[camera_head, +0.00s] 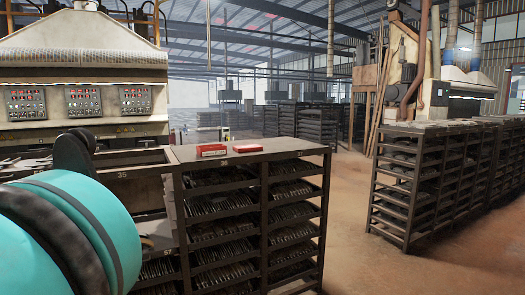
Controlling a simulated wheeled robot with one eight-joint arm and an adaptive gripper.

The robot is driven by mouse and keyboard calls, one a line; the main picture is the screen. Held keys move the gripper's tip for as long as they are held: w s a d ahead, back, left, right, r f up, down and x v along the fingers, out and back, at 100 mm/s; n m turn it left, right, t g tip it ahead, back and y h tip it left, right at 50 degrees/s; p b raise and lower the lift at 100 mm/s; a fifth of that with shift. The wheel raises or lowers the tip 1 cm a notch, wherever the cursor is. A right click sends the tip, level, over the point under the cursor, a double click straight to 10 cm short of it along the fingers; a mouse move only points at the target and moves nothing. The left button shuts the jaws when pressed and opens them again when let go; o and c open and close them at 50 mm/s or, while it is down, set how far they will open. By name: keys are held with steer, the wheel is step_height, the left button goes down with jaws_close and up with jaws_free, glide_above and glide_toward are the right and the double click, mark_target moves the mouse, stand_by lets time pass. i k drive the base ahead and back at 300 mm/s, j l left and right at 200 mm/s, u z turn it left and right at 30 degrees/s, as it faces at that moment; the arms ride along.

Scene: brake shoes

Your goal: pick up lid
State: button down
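A flat, thin red piece (248,148), which looks like a lid, lies on the dark top of the metal rack in the middle. A red box (212,150) with a pale marking on its front sits just left of it, with a small gap between them. Both are small here, and I cannot tell for sure which one is the lid. My teal and black arm fills the lower left. I cannot make out my gripper's fingers in this view, and nothing of mine touches the red pieces.
The rack (264,167) holds many dark metal parts on its shelves; its top is mostly clear. A machine with control panels (82,102) stands behind on the left. Another long shelf rack (402,180) stands at the right, with open brown floor (352,225) between.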

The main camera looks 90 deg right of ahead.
mark_target(251, 148)
steer(key=z, duration=2.9)
